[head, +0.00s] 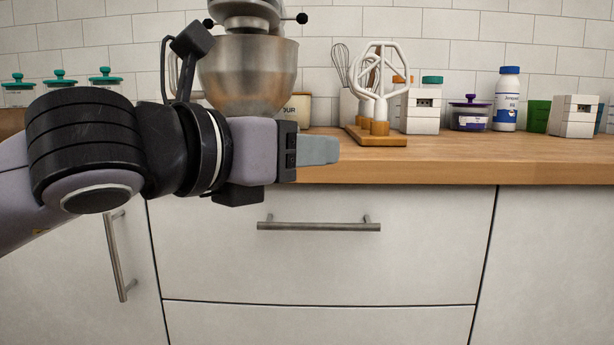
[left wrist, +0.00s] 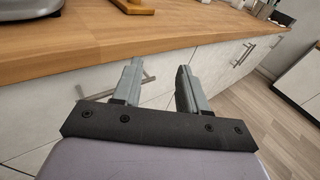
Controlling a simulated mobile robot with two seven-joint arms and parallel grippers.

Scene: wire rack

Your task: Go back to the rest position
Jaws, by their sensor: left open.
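My left gripper (head: 320,150) reaches in from the left in the head view, in front of the wooden counter's front edge. In the left wrist view its two fingers (left wrist: 158,88) stand apart with nothing between them, so it is open and empty. The fingers are near the counter edge, with a drawer front behind and below them. My right gripper is in neither view.
The wooden counter (head: 450,168) holds a steel mixer bowl (head: 248,75), a wooden rack with white beaters (head: 378,142), white boxes and a blue-capped bottle (head: 507,100). A drawer handle (head: 318,227) juts out below. Floor (left wrist: 265,125) is clear at right.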

